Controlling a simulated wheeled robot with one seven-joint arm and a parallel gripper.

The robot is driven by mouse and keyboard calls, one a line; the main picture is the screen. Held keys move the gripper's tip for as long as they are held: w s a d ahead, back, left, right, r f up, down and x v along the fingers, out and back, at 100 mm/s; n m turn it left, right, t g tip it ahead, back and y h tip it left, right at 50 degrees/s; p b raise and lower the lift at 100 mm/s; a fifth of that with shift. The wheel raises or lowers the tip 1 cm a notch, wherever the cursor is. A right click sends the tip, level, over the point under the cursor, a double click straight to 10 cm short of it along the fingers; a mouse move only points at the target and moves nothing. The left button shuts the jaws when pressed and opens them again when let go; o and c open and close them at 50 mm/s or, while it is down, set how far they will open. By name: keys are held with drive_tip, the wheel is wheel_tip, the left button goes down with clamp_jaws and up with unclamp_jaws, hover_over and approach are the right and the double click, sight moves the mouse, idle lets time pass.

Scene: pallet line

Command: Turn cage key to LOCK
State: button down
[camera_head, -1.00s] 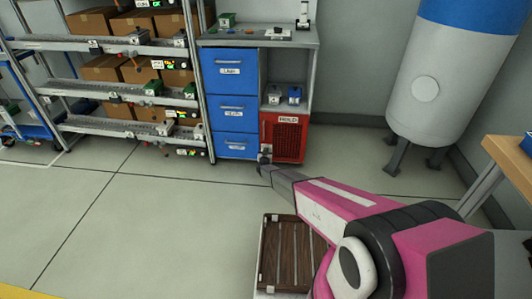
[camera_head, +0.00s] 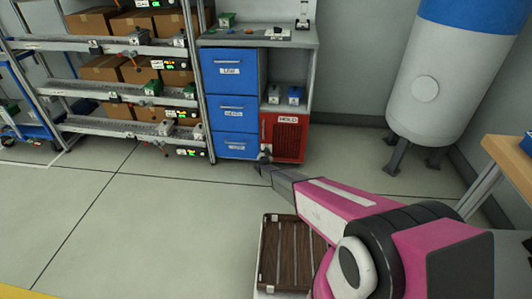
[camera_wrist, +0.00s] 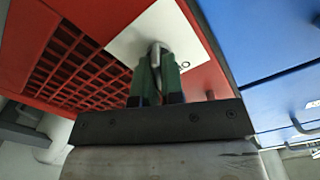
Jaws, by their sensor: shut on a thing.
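The red cage (camera_head: 289,140) with a mesh door and a white HOLD label (camera_head: 288,119) stands in the lower right of the cabinet. My gripper (camera_head: 263,159) is at the left edge of the cage front in the head view. In the wrist view my gripper's green fingers (camera_wrist: 157,84) are shut on the grey cage key (camera_wrist: 155,54), in front of a white plate (camera_wrist: 150,38) on the red cage. The fingers hide much of the key, and I cannot read its position or any LOCK mark.
Blue drawers (camera_head: 230,107) stand directly left of the cage. A rack of boxes (camera_head: 130,69) stands at left, a large tank (camera_head: 420,85) at right. A brown slatted pallet (camera_head: 285,255) lies below my arm.

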drive_tip(key=m, duration=0.6)
drive_tip(key=shift+d+f+m, duration=0.1)
drive_tip(key=shift+d+m, duration=0.05)
drive_tip(key=shift+m, duration=0.15)
drive_tip(key=m, duration=0.6)
drive_tip(key=shift+f, duration=0.15)
drive_tip(key=c, duration=1.2)
unclamp_jaws()
drive_tip(key=shift+c, duration=0.2)
drive_tip(key=shift+s, duration=0.15)
drive_tip(key=s, duration=1)
drive_tip(key=shift+s+a, duration=0.2)
drive_tip(key=shift+s, duration=0.1)
